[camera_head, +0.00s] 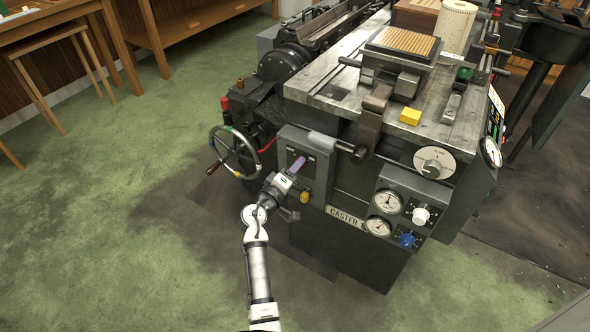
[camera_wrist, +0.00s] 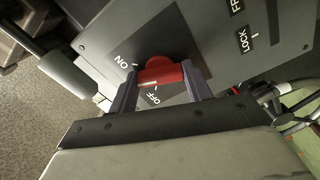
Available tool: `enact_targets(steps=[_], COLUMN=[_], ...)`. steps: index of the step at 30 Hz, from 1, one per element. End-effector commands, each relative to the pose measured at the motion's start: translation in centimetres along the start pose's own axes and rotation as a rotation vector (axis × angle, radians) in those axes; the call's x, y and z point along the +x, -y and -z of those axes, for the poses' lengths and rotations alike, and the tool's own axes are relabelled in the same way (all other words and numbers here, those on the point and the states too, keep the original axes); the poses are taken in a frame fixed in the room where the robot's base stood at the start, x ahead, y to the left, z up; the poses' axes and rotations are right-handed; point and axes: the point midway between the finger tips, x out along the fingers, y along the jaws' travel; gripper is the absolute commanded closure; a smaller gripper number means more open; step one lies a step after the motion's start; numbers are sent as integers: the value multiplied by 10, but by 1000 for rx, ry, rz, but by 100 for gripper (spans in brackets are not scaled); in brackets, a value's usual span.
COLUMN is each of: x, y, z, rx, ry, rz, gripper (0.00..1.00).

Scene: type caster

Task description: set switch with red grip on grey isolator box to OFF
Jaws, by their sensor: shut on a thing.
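The grey isolator box (camera_head: 318,150) is on the front of the casting machine, right of the handwheel. In the wrist view its dark grey face (camera_wrist: 200,30) carries a white ON label (camera_wrist: 121,62) and an OFF label (camera_wrist: 154,97). The red grip (camera_wrist: 160,70) of the switch is between my two fingers, beside these labels. My gripper (camera_wrist: 161,84) is shut on the red grip, a finger on each side. In the head view my gripper (camera_head: 298,165) reaches the box front and hides the red grip. I cannot tell the exact switch setting.
The spoked handwheel (camera_head: 233,152) stands left of the box. A yellow knob (camera_head: 304,197) is just below my gripper.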

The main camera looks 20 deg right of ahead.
Motion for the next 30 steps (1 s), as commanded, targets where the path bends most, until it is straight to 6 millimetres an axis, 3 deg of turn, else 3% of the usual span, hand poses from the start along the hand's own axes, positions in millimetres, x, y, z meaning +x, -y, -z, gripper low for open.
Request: enact_targets(steps=[30], x=[0], y=[-2], z=[1], rx=[-940], ry=[-1], rz=[0], gripper=[74])
